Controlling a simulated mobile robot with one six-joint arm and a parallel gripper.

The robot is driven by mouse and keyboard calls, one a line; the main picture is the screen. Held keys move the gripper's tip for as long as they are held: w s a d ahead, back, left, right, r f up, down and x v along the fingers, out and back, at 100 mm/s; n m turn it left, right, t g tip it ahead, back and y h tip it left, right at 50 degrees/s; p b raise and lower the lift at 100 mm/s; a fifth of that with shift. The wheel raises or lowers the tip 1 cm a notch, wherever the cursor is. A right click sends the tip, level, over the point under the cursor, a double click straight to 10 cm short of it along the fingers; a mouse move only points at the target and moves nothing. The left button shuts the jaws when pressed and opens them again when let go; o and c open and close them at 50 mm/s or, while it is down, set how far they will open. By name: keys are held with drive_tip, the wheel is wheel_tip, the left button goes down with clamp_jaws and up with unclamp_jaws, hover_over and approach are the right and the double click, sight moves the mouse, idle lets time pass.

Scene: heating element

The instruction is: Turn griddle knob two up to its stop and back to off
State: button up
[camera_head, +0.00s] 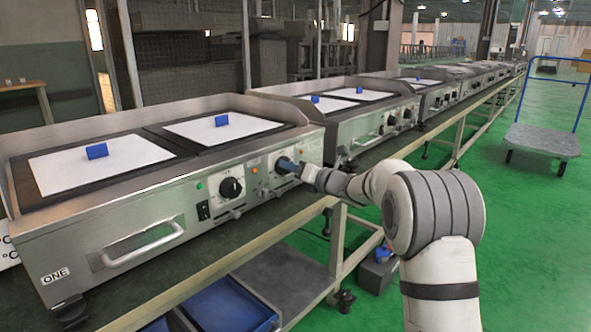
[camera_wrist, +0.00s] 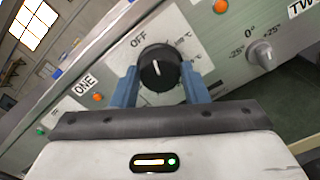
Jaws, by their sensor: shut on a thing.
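The nearest griddle has two black knobs on its front panel. An OFF mark is printed just above and left of the knob. A short white line on the knob runs nearly upright in the picture; its exact setting is hard to tell. The left-hand black knob (camera_head: 231,188) is free.
An ONE label (camera_wrist: 86,83) and a partly cut-off TW label (camera_wrist: 306,8) flank the held knob. A small grey knob (camera_wrist: 263,55) is to the right. A handle (camera_head: 143,243) sticks out at left. More griddles stand along the bench; a trolley (camera_head: 541,140) stands on open green floor.

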drive_tip(key=shift+s+a+r+n, duration=0.1)
drive_tip(key=shift+a+n, duration=0.05)
drive_tip(key=shift+n, duration=0.9)
drive_tip(key=shift+a+r+n, duration=0.1)
drive_tip(key=shift+a+n, duration=0.05)
drive_tip(key=shift+n, duration=0.9)
drive_tip(key=shift+f, duration=0.1)
drive_tip(key=o, duration=0.7)
drive_tip(key=shift+c, duration=0.2)
drive_tip(key=o, duration=0.3)
drive_tip(key=shift+d, duration=0.1)
drive_tip(key=shift+f, duration=0.1)
